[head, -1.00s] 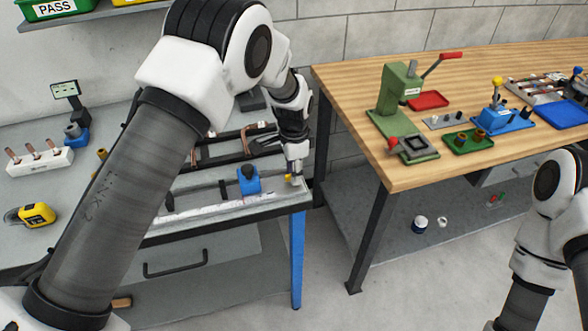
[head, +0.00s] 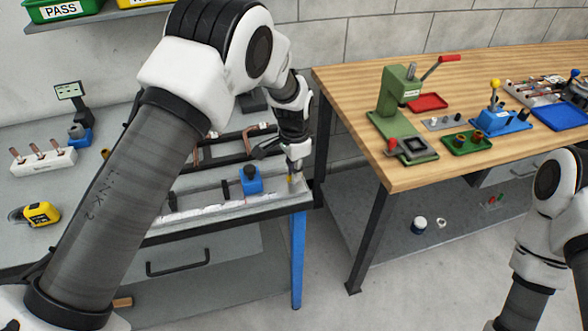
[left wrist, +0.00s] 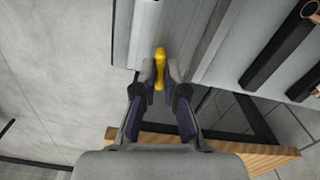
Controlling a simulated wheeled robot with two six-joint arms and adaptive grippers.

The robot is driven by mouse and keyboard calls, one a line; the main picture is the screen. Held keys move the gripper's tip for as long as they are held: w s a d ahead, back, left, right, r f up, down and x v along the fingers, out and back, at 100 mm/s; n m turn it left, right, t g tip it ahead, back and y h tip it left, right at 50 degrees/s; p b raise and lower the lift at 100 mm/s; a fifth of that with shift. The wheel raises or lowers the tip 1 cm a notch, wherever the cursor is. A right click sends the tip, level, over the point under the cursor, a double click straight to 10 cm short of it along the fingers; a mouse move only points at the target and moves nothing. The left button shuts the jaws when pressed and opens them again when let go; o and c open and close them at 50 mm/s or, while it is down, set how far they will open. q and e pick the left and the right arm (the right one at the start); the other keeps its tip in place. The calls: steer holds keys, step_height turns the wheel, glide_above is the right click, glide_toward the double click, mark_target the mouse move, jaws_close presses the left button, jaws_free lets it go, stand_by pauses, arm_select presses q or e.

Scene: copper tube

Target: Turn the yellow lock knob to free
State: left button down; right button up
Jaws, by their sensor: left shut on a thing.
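The yellow lock knob (left wrist: 160,68) sits at the end of a grey rail in the left wrist view, between the two fingertips of my left gripper (left wrist: 160,85). The fingers are shut on it, and its upper part shows beyond the tips. In the head view my left gripper (head: 295,168) points down at the right end of the grey bench, with a small bit of the yellow knob (head: 290,179) at its tip. The knob's exact turn angle cannot be told. My right arm shows at the right edge, but its gripper is out of view.
A blue block with a dark knob (head: 251,180) stands on the rail (head: 215,208) left of the gripper. Dark bars (head: 228,147) with copper tubes lie behind it. The wooden table (head: 362,92) with a green press (head: 398,105) stands to the right, across a gap.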

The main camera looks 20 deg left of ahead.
arm_select(q)
steer(key=n, duration=0.3)
steer(key=shift+s+f+n, duration=0.2)
steer(key=shift+f+n, duration=0.05)
steer(key=shift+n, duration=0.05)
steer(key=n, duration=0.4)
steer(key=shift+n+p, duration=0.3)
steer(key=shift+p, duration=0.1)
steer(key=n, duration=0.3)
steer(key=shift+n, duration=2.2)
steer(key=c, duration=1.2)
jaws_free()
steer(key=shift+c, duration=0.2)
steer(key=shift+w, duration=0.15)
